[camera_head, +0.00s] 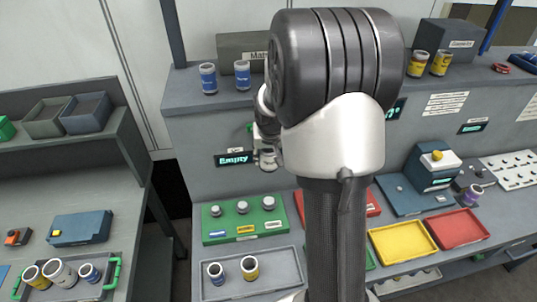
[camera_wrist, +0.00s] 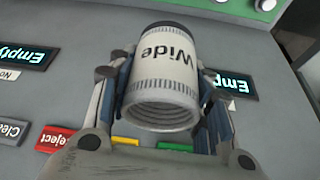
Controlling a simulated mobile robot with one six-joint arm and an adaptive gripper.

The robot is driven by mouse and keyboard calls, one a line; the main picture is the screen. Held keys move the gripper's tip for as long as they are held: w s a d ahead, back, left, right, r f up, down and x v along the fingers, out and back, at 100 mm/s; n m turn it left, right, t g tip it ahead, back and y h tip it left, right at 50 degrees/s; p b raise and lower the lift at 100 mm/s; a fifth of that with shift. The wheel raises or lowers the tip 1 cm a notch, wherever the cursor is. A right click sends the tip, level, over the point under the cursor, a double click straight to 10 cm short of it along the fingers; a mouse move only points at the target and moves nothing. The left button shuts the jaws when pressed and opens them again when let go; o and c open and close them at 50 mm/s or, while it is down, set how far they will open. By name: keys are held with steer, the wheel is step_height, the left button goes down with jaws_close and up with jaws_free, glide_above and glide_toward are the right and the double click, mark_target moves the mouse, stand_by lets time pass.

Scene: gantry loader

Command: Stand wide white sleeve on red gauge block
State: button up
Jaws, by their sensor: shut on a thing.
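My gripper (camera_wrist: 160,78) is shut on a white sleeve (camera_wrist: 163,97) marked "Wide", one finger on each side. In the wrist view, its lettering is upside down and its open, ridged end faces the camera. In the head view my gripper (camera_head: 267,158) is in front of the grey cabinet face, beside an "Empty" display; the sleeve is hard to make out there. A red panel (camera_head: 373,203) shows partly behind my arm, and a small red thing (camera_head: 502,68) lies on the upper right shelf.
A green board (camera_head: 242,233) with several grey knobs and a grey tray (camera_head: 282,287) with two sleeves lie below my gripper. Yellow (camera_head: 376,247) and red (camera_head: 437,232) trays lie to the right. A green-handled tray (camera_head: 107,256) with several sleeves stands at the left.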

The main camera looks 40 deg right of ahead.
steer(key=shift+r+p, duration=1.15)
steer(key=shift+r, duration=0.8)
